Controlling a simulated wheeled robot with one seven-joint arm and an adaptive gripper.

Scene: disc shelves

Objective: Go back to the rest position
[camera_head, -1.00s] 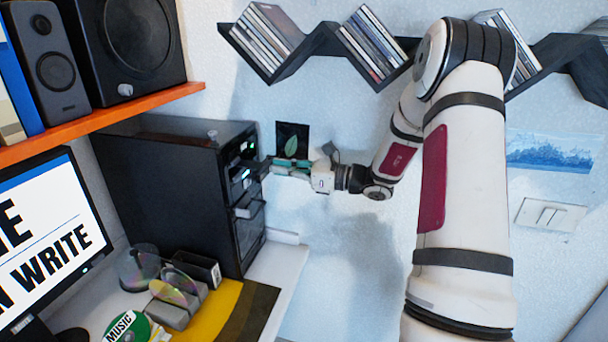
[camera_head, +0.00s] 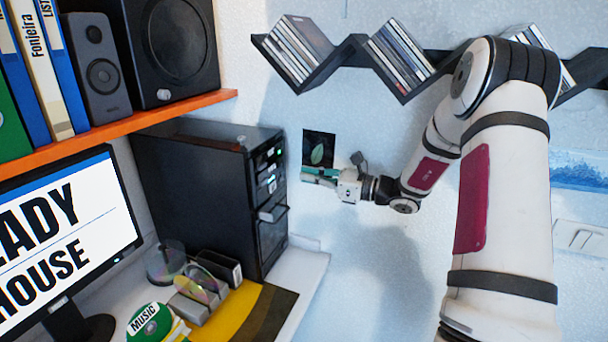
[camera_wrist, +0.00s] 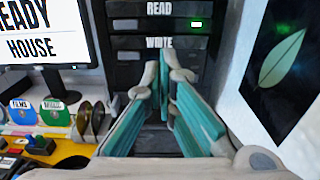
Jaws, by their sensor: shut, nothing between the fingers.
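My gripper (camera_head: 306,174) is stretched out just right of the black tower's (camera_head: 190,175) front in the head view, with a small gap between them. Its teal fingers are together and empty. In the wrist view, my gripper (camera_wrist: 163,75) points at the tower front, with the READ drive (camera_wrist: 160,25) and the WRITE drive (camera_wrist: 160,43) beyond the fingertips. A green light shows on the READ drive. The fingers hide the lower part of the tower front.
An orange shelf (camera_head: 130,122) carries speakers and binders at upper left. Below are a monitor (camera_head: 70,230), a disc holder (camera_head: 200,290) and a green MUSIC disc (camera_head: 150,322). Bare wall lies below my forearm.

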